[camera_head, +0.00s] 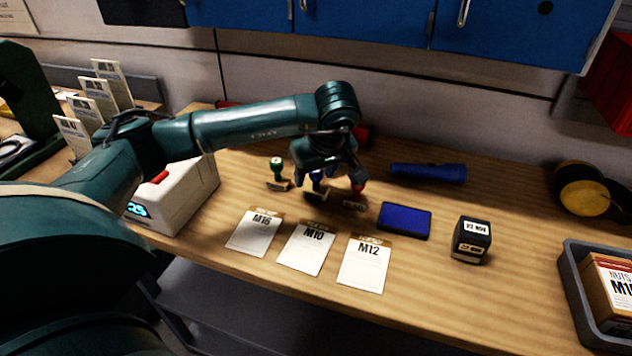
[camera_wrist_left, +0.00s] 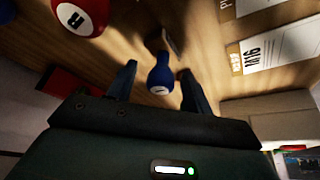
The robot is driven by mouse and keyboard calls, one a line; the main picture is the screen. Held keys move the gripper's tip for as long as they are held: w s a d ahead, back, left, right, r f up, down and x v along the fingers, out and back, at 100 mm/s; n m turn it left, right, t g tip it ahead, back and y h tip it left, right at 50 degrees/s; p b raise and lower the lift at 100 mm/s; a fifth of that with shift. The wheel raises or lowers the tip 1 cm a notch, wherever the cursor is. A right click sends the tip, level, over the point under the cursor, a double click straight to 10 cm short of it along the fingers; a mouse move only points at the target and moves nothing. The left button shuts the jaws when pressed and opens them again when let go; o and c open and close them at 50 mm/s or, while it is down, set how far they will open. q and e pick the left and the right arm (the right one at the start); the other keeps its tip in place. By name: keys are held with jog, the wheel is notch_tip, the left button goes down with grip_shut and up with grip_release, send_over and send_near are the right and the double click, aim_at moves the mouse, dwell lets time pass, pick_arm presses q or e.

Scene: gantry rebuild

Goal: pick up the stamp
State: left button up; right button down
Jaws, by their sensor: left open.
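My left gripper (camera_head: 322,176) is open and reaches down over the row of stamps on the wooden bench. A blue-handled stamp (camera_head: 316,184) stands under it. In the left wrist view the blue stamp (camera_wrist_left: 160,76) is between the open fingers (camera_wrist_left: 158,88), with no clear contact on either side. A green-handled stamp (camera_head: 277,166) stands to the left. The gripper hides part of the blue stamp. My right gripper is not in view.
Cards M16 (camera_head: 256,232), M10 (camera_head: 306,250) and M12 (camera_head: 363,266) lie in front. A blue ink pad (camera_head: 404,220), a black date stamp (camera_head: 471,240) and a blue flashlight (camera_head: 428,172) are to the right. A white box (camera_head: 180,200) stands left, a grey bin (camera_head: 572,285) far right.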

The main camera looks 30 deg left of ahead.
pick_arm(q)
jog(key=shift+w+a+f, duration=0.1)
jog(key=shift+a+f, duration=0.1)
jog(key=shift+f, duration=0.45)
jog(key=c, duration=1)
jog(key=shift+r, duration=0.1)
jog(key=shift+c, duration=0.2)
notch_tip(320, 180, up, 10)
jog(key=shift+b, duration=0.55)
